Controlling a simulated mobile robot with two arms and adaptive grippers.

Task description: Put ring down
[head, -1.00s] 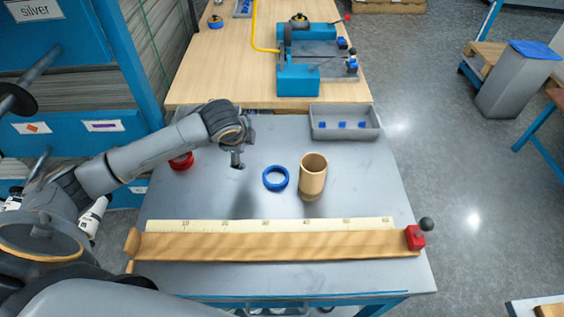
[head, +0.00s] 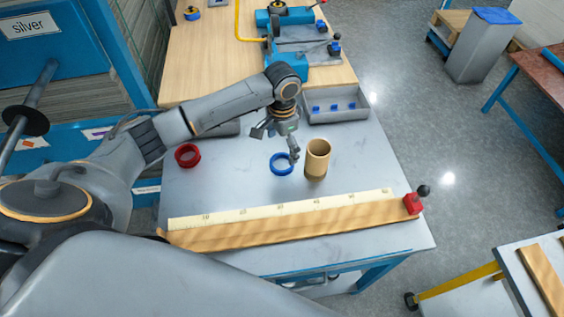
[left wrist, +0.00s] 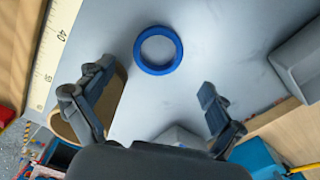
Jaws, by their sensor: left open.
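A blue ring (head: 273,166) lies flat on the grey table (head: 225,185), just left of an upright cardboard tube (head: 317,160). The ring also shows whole in the left wrist view (left wrist: 158,69), with nothing gripping it. My left gripper (head: 277,146) is open above the table, close to the ring and tube. In the left wrist view its fingers (left wrist: 152,90) are spread and empty, with the ring beyond them and the tube (left wrist: 115,95) partly behind the left finger. A red ring (head: 187,155) lies farther left on the table. My right gripper is not in view.
A grey tray (head: 335,116) with small blue pieces stands at the table's back right. A ruler (head: 290,205) and wooden bar with a red block (head: 412,204) run along the front. The table between red and blue rings is clear.

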